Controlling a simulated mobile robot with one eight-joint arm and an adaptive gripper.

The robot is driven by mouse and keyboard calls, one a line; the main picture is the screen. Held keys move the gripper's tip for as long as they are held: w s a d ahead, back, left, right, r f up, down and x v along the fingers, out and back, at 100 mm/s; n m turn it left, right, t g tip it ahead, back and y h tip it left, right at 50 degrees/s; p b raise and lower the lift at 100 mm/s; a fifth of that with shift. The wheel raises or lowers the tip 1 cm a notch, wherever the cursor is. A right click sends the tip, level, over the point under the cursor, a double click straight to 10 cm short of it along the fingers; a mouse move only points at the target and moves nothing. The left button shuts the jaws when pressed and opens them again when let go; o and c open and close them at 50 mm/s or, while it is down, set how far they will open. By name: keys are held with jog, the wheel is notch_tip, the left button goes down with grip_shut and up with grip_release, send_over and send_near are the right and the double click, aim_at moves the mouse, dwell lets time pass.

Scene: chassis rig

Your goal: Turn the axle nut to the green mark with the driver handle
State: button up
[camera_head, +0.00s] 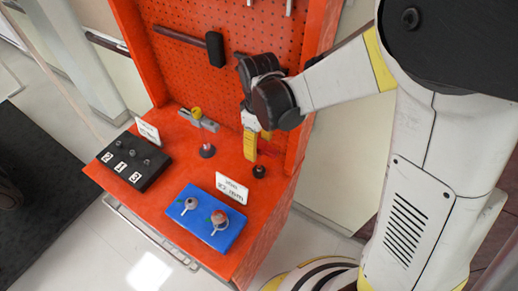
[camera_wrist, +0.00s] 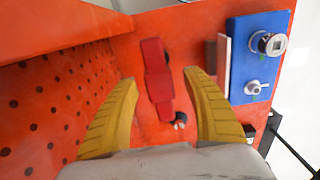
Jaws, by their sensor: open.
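My gripper (camera_head: 258,145) is open, its yellow fingers pointing down over the right back of the orange bench. In the wrist view a red handle-like piece (camera_wrist: 157,72), probably the driver handle, lies between the open fingers (camera_wrist: 161,80), with no clear contact. A dark round end (camera_wrist: 180,120) shows near it. In the head view a dark base (camera_head: 259,171) stands just below the fingers, and the red piece is mostly hidden. A blue plate (camera_head: 205,232) at the front carries two round metal fittings (camera_head: 190,204) (camera_head: 218,217).
A black box (camera_head: 128,165) with several knobs and number labels sits at the left. White cards (camera_head: 232,187) (camera_head: 148,131) stand behind the plate and box. A grey clamp-like tool (camera_head: 198,120) and a dark-based post (camera_head: 207,150) stand at the back. A hammer (camera_head: 214,48) hangs on the orange pegboard (camera_head: 180,75).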

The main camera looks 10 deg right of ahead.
grip_shut()
jog(key=shift+r, duration=0.1)
notch_tip(320, 180, up, 5)
jog(key=shift+s+f+p, duration=0.1)
jog(key=shift+f+p, duration=0.05)
jog(key=shift+p, duration=0.95)
jog(key=s+d+r+p, duration=0.3)
jog(key=s+d+r, duration=0.3)
jog(key=s, duration=0.3)
jog(key=shift+s+d, duration=0.2)
jog(key=shift+s, duration=0.05)
jog(key=shift+w+r+p, duration=0.1)
jog(key=shift+r+p, duration=0.2)
jog(key=shift+w+a+r+p, duration=0.2)
jog(key=shift+r+p, duration=0.25)
jog(key=shift+r, duration=0.15)
jog(key=shift+w+a+r+p, duration=0.2)
jog(key=shift+r+p, duration=0.25)
jog(key=shift+r, duration=0.15)
jog(key=shift+w+a+r+p, duration=0.1)
jog(key=shift+w+r+p, duration=0.1)
jog(key=shift+r+p, duration=0.35)
